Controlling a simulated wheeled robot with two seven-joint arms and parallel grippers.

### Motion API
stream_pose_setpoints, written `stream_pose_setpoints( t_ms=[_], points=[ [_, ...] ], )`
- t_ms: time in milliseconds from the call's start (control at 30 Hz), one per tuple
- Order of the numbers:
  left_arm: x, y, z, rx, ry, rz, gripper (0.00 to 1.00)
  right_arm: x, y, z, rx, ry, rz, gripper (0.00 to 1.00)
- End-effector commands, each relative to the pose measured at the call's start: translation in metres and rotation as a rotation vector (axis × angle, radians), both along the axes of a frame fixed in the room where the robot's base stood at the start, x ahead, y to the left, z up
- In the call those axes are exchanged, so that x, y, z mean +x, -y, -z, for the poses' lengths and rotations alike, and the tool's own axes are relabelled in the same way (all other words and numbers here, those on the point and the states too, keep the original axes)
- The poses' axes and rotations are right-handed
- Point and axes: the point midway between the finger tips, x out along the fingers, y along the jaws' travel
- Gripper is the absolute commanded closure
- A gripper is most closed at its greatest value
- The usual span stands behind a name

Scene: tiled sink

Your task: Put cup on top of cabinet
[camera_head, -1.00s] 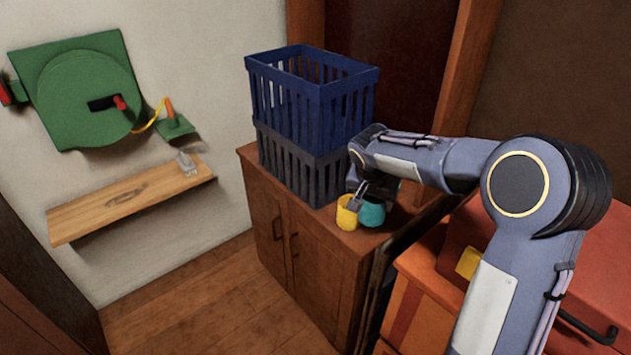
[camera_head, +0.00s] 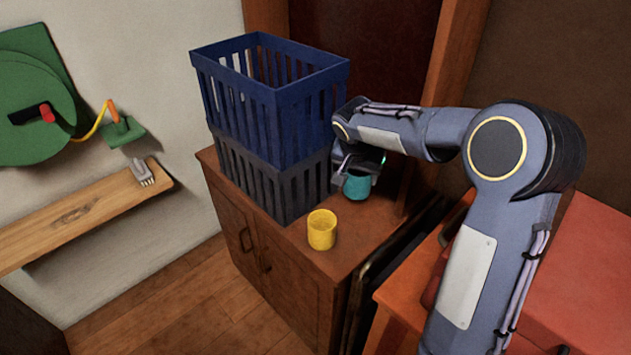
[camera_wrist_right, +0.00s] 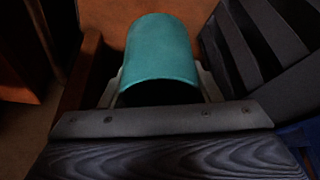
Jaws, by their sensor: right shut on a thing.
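A teal cup (camera_head: 357,185) is held between the fingers of my right gripper (camera_head: 358,168), over the right part of the wooden cabinet's top (camera_head: 293,243). In the right wrist view the teal cup (camera_wrist_right: 160,50) sits between the two fingers, which touch its sides. I cannot tell whether its base rests on the cabinet. A yellow cup (camera_head: 321,231) stands upright near the cabinet's front edge, apart from my right gripper. My left gripper is not in view.
A blue crate (camera_head: 279,125) is stacked on a dark grey crate (camera_head: 285,190) at the left of the cabinet top. Red and orange boxes (camera_head: 455,270) stand at right. A wall shelf (camera_head: 75,215) with a brush (camera_head: 142,172) is at left.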

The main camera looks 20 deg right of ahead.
Motion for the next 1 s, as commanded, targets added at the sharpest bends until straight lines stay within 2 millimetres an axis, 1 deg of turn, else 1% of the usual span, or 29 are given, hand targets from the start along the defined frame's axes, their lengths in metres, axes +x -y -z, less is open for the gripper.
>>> stream_pose_setpoints(
  t_ms=[33, 100, 267, 433, 533, 633, 867, 967, 1000],
  points=[
    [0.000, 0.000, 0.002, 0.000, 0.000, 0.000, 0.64, -0.001, 0.000, 0.013, 0.001, -0.006, -0.002, 0.66],
    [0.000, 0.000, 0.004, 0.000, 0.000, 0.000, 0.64, -0.001, 0.000, 0.023, 0.000, -0.003, -0.001, 0.66],
    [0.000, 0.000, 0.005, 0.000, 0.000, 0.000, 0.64, -0.001, 0.000, 0.039, 0.000, -0.003, -0.001, 0.66],
    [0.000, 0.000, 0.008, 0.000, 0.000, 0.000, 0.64, -0.001, 0.000, 0.066, 0.000, -0.006, -0.002, 0.66],
    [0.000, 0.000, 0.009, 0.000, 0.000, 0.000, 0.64, -0.001, 0.000, 0.079, 0.000, -0.003, -0.001, 0.66],
    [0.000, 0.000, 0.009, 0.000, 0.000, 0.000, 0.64, -0.001, 0.000, 0.085, 0.000, -0.002, -0.001, 0.66],
    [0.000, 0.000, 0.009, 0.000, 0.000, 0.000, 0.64, -0.001, 0.000, 0.085, 0.000, 0.000, -0.001, 0.66],
    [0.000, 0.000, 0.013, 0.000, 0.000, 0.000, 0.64, 0.000, 0.000, 0.088, -0.001, -0.001, -0.002, 0.66],
    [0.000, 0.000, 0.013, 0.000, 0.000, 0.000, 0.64, -0.001, 0.000, 0.088, -0.001, -0.001, -0.002, 0.42]
  ],
)
